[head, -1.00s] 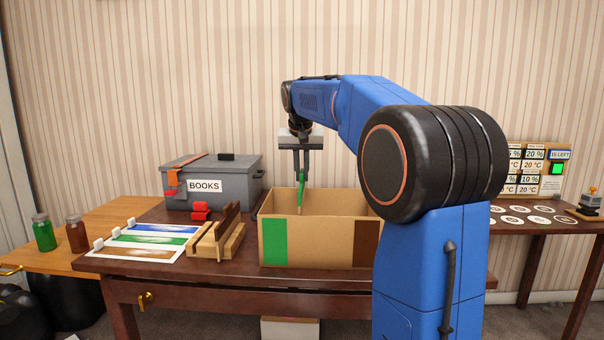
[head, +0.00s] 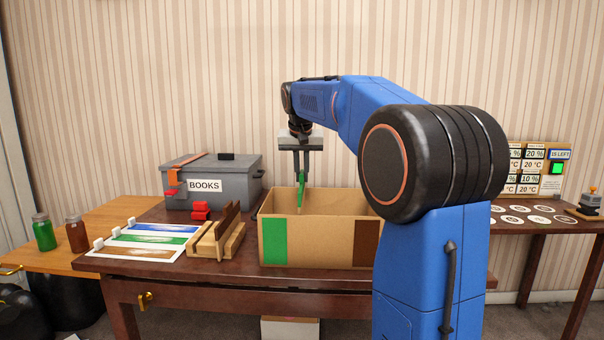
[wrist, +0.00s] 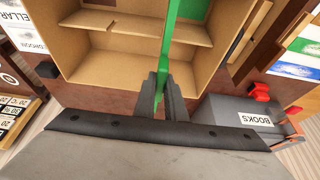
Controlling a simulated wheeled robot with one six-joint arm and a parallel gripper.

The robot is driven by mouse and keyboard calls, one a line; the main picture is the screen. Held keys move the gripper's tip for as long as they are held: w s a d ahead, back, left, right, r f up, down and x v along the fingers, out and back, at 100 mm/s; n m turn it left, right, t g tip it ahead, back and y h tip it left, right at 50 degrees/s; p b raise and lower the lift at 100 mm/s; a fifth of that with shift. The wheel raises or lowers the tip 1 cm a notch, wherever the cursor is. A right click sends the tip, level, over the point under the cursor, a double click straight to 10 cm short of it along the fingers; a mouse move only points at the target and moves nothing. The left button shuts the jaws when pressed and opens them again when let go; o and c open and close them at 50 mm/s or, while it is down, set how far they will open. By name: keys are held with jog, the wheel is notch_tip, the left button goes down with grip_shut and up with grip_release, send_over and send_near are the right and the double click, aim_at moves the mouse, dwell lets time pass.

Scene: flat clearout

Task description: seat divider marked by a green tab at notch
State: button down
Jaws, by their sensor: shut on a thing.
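My gripper (head: 301,182) points down over the open cardboard box (head: 312,250) and is shut on a thin green-edged divider (head: 301,199). The divider's lower part is inside the box, behind the front wall. In the wrist view the divider (wrist: 188,12) shows as a green strip running from between my fingertips (wrist: 165,85) across the box (wrist: 92,78). Light brown ledges or partitions (wrist: 140,27) show inside on both sides of it. The box front has a green patch at its left and a brown patch at its right. I cannot make out the notch or whether the divider touches it.
A wooden rack (head: 234,243) with a brown board stands just left of the box. Sheets with coloured bands (head: 150,240) lie farther left. A grey BOOKS case (head: 225,170) and red pieces (head: 200,211) are behind. My arm hides the box's right end.

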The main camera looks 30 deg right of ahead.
jog(key=shift+f, duration=4.05)
jog(key=c, duration=1.7)
grip_release()
jog(key=shift+c, duration=0.2)
jog(key=shift+r, duration=0.1)
jog(key=w+d+v, duration=0.1)
jog(key=v, duration=2)
jog(key=shift+r, duration=0.8)
jog(key=shift+w, duration=0.1)
